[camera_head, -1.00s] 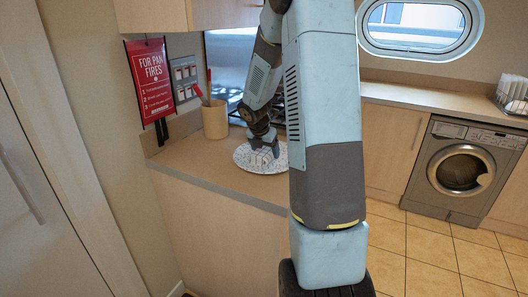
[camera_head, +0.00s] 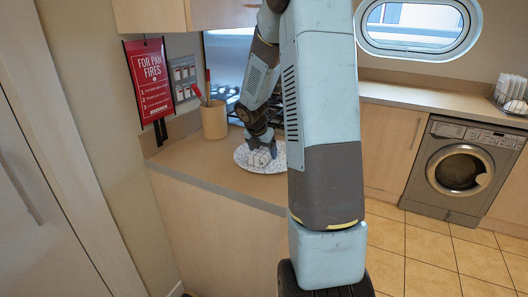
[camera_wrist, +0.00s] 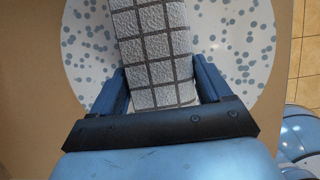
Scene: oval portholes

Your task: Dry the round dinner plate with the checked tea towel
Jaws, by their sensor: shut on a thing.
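The round dinner plate (camera_head: 245,160) is white with blue-grey speckles and lies on the left counter. It also shows in the wrist view (camera_wrist: 235,40). My gripper (camera_head: 262,151) is over the plate. In the wrist view my gripper (camera_wrist: 162,85) is shut on the checked tea towel (camera_wrist: 155,45), which is white with dark grey lines. The towel lies across the middle of the plate and runs out of the top of the wrist view. In the head view the towel is small and partly hidden by my gripper, and my own body hides the plate's right edge.
A tan utensil crock (camera_head: 214,120) stands on the counter behind the plate. A red pan-fire sign (camera_head: 149,80) hangs on the left wall. A washing machine (camera_head: 461,168) and a rack of white dishes (camera_head: 511,94) are at the right. The counter left of the plate is bare.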

